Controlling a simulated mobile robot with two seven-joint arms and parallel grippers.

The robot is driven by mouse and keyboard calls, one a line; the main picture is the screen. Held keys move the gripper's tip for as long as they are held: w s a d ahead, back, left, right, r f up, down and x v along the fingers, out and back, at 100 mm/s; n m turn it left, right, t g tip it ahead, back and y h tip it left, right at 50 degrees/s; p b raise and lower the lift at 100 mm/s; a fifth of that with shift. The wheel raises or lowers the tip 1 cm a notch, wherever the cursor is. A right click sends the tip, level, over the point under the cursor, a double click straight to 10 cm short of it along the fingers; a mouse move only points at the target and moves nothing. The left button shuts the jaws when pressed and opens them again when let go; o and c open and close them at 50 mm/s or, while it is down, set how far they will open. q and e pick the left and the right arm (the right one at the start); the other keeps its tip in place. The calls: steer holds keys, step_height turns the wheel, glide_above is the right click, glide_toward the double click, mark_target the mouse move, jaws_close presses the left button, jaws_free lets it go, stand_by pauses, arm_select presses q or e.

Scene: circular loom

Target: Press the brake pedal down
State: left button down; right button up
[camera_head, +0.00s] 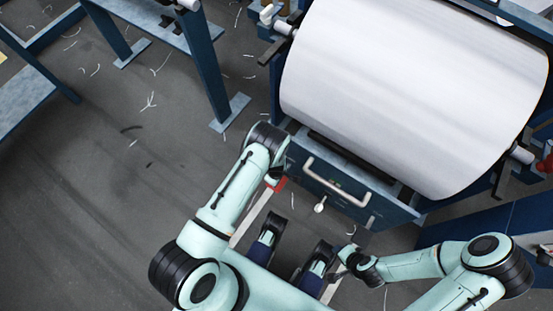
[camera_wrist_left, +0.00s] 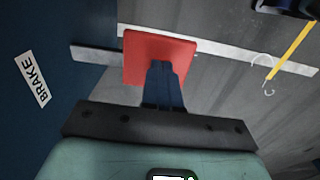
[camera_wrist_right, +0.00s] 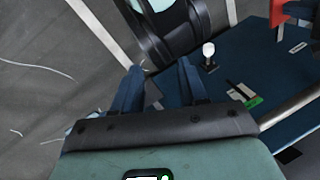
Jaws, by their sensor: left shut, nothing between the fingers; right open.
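The brake pedal is a red plate (camera_wrist_left: 160,50) in the left wrist view, next to a blue panel with a white "BRAKE" label (camera_wrist_left: 33,79). In the head view only a small red piece of the pedal (camera_head: 280,184) shows beside my left arm. My left gripper (camera_wrist_left: 162,72) is shut and empty, and its fingertips overlap the plate's lower middle. I cannot tell whether they touch it. My right gripper (camera_wrist_right: 158,75) is open and empty; in the head view it (camera_head: 345,258) is low, right of centre, away from the pedal.
The loom's large white roll (camera_head: 410,90) fills the upper right. Below it is a blue panel with a pale handle (camera_head: 338,182) and a white-knobbed lever (camera_head: 320,208), which also shows in the right wrist view (camera_wrist_right: 208,50). A blue frame (camera_head: 205,70) stands upper left. The left floor is mostly clear.

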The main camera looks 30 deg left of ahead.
stand_by(0.3)
arm_select(q)
steer(key=shift+s+a+f+t, duration=0.1)
steer(key=shift+s+f+t, duration=0.15)
steer(key=shift+f+t, duration=0.05)
steer(key=shift+s+f+t+p, duration=0.15)
steer(key=shift+f+t+p, duration=0.2)
steer(key=shift+t, duration=0.25)
steer(key=shift+f+t, duration=0.2)
steer(key=shift+t, duration=0.2)
steer(key=b+x, duration=0.2)
steer(key=shift+s+f+b, duration=0.15)
steer(key=shift+f+b, duration=0.25)
arm_select(e)
steer(key=w+d+f, duration=0.1)
steer(key=w+f+t, duration=0.1)
steer(key=shift+w+d+f+h, duration=0.2)
steer(key=shift+w+d+h, duration=0.1)
steer(key=shift+w+d, duration=0.05)
arm_select(q)
steer(key=shift+r, duration=0.1)
arm_select(e)
steer(key=shift+s, duration=0.1)
